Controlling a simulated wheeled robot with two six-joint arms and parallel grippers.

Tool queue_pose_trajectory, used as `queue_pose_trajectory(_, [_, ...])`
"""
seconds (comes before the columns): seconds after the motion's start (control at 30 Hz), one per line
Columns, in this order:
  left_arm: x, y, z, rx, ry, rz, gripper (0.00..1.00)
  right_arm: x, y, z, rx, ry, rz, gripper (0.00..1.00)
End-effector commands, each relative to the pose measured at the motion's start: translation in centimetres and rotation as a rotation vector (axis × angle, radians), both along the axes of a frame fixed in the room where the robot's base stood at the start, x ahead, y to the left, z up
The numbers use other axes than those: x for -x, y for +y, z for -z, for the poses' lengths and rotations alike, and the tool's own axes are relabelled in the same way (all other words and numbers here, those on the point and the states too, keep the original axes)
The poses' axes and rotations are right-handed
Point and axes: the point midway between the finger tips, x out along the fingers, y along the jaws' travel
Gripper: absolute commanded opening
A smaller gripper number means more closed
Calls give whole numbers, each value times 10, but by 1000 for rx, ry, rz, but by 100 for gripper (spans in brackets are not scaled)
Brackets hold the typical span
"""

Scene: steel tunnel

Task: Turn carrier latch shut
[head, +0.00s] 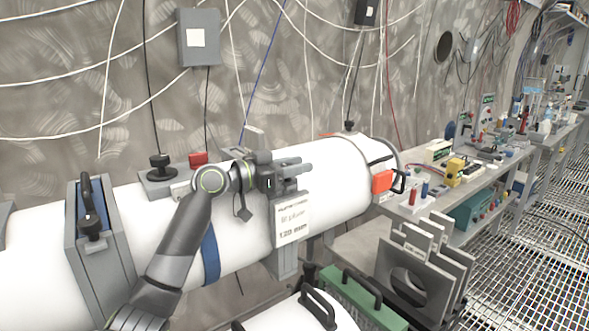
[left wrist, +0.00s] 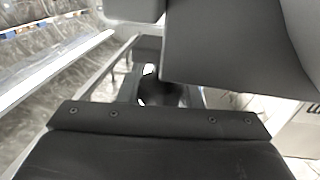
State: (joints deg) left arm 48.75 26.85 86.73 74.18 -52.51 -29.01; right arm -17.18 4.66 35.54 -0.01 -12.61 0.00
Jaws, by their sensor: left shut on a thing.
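My left gripper (head: 292,176) is at the front upper side of the white tube, with its fingers pointing right above a white label plate (head: 292,221). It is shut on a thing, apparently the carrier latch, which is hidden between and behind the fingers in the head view. A grey post (head: 284,262) stands below the label, and a grey plate (head: 255,136) rises behind the gripper. In the left wrist view, dark finger surfaces (left wrist: 160,95) fill most of the picture, so the latch's angle cannot be told. My right gripper is not in view.
The white tube (head: 340,165) runs across the view. A grey gate with a black handle (head: 90,212) stands at left. A red block (head: 382,181) with a black handle is at the tube's right end. Grey plates (head: 425,255) and a green case (head: 350,299) stand at lower right.

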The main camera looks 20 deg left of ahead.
Motion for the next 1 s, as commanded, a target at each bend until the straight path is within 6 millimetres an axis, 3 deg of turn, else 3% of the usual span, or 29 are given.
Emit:
queue_pose_trajectory(0.2, [0,0,0,0,1,-1,9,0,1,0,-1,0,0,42])
queue_pose_trajectory(0.23, [0,0,0,1,2,-1,33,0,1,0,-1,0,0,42])
queue_pose_trajectory(0.4, [0,0,0,1,2,-1,53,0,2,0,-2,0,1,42])
queue_pose_trajectory(0.77, [0,0,-3,1,1,-1,53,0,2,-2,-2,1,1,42])
queue_pose_trajectory(1.0, [0,0,-28,0,0,-1,53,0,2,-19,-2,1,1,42])
